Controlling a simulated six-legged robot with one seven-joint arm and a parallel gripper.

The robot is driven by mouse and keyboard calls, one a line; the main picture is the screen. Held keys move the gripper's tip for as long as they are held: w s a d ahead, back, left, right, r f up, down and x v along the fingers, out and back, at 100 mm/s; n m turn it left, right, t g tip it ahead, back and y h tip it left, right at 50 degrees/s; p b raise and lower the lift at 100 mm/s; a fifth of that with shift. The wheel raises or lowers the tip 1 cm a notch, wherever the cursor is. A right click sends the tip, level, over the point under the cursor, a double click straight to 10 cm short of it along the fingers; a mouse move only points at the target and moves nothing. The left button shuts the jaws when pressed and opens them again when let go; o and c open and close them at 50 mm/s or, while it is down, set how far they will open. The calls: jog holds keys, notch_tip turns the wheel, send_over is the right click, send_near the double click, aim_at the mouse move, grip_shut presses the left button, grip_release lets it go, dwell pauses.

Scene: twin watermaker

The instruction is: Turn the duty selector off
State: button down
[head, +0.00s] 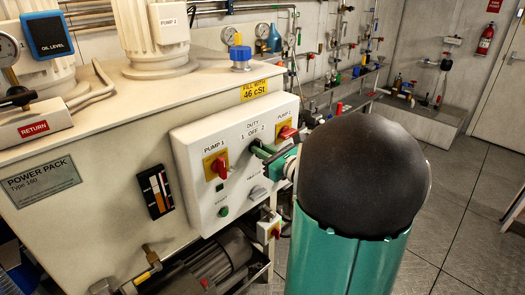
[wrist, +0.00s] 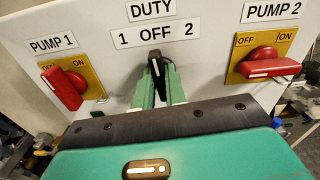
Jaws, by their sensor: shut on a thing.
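The duty selector (wrist: 154,56) is a small black knob with a white pointer mark, under the DUTY plate and the label "1 OFF 2" (wrist: 155,36). In the wrist view the knob stands roughly upright, its top just below the word OFF. My gripper (wrist: 157,84) has its green fingers on both sides of the knob, shut on it; they hide its lower part. In the head view my gripper (head: 262,153) reaches the white control panel (head: 190,150) from the right, and the selector is mostly hidden behind the fingers.
The red PUMP 1 switch (wrist: 63,88) is left of the selector and the red PUMP 2 switch (wrist: 265,62) is right, both on yellow plates. A green button (head: 223,212) and a grey knob (head: 257,192) sit lower on the panel. Open floor (head: 455,200) lies to the right.

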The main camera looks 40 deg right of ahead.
jog(key=shift+m, duration=0.6)
jog(key=c, duration=1.4)
grip_release()
jog(key=shift+s, duration=0.1)
jog(key=shift+c, duration=0.2)
jog(key=shift+s, duration=0.1)
jog(key=s, duration=1.3)
jog(key=shift+s+d, duration=0.2)
jog(key=shift+s, duration=0.05)
